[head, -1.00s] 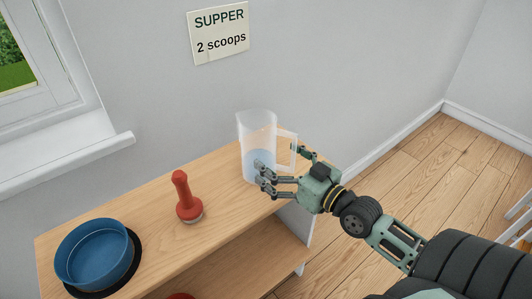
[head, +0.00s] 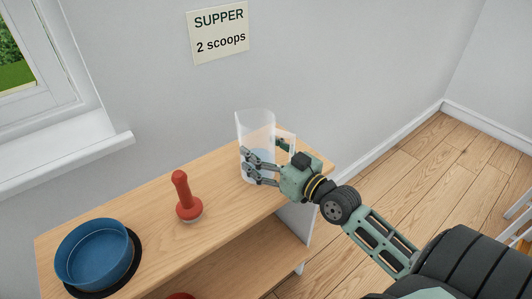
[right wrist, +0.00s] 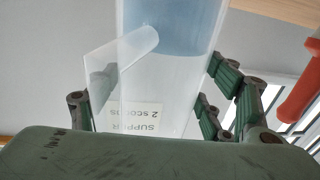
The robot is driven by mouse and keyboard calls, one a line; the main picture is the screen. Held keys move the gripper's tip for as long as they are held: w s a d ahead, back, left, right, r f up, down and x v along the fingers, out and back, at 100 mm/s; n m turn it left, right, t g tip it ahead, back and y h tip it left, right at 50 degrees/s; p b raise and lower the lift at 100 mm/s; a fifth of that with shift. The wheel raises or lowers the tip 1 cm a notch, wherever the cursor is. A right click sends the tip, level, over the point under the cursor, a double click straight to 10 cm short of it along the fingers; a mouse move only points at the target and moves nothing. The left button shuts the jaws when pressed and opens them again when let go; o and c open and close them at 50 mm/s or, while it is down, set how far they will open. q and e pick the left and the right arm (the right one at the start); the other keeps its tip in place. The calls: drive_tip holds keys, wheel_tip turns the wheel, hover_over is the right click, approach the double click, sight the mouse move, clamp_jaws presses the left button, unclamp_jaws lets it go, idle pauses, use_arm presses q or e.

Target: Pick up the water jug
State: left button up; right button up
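The water jug (head: 256,128) is a clear, pale jug with bluish water low inside. It stands upright at the right end of the wooden shelf top, its handle toward the right. My right gripper (head: 264,157) is open around the jug, with fingers on the near side and a finger behind by the handle. In the right wrist view the jug (right wrist: 165,85) fills the space between the spread fingers, its handle at left. I cannot tell whether the fingers touch it. My left gripper is not in view.
A blue bowl (head: 92,255) sits on a black mat at the far left. A sign reading "SUPPER 2 scoops" (head: 220,32) hangs on the wall behind.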

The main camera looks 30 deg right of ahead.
sight(270, 142)
drive_tip(key=c, duration=0.9)
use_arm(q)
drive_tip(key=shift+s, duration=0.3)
use_arm(e)
drive_tip(key=shift+r, duration=0.2)
drive_tip(key=shift+r, duration=0.75)
wheel_tip(270, 142, up, 3)
drive_tip(key=shift+f+p, duration=0.2)
drive_tip(key=shift+p, duration=0.25)
drive_tip(key=s+r, duration=0.1)
drive_tip(key=s, duration=0.2)
drive_tip(key=s+a+r, duration=0.1)
drive_tip(key=s+r, duration=0.1)
drive_tip(key=s, duration=0.1)
drive_tip(key=s+a+r, duration=0.1)
drive_tip(key=s+r, duration=0.1)
drive_tip(key=s, duration=0.1)
drive_tip(key=shift+s+a+r, duration=0.1)
drive_tip(key=shift+r, duration=0.05)
drive_tip(key=shift+c, duration=0.2)
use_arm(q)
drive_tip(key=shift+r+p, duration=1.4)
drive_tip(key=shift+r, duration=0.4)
use_arm(e)
drive_tip(key=shift+s+a+r, duration=0.2)
drive_tip(key=shift+s+r, duration=0.45)
drive_tip(key=shift+s, duration=0.3)
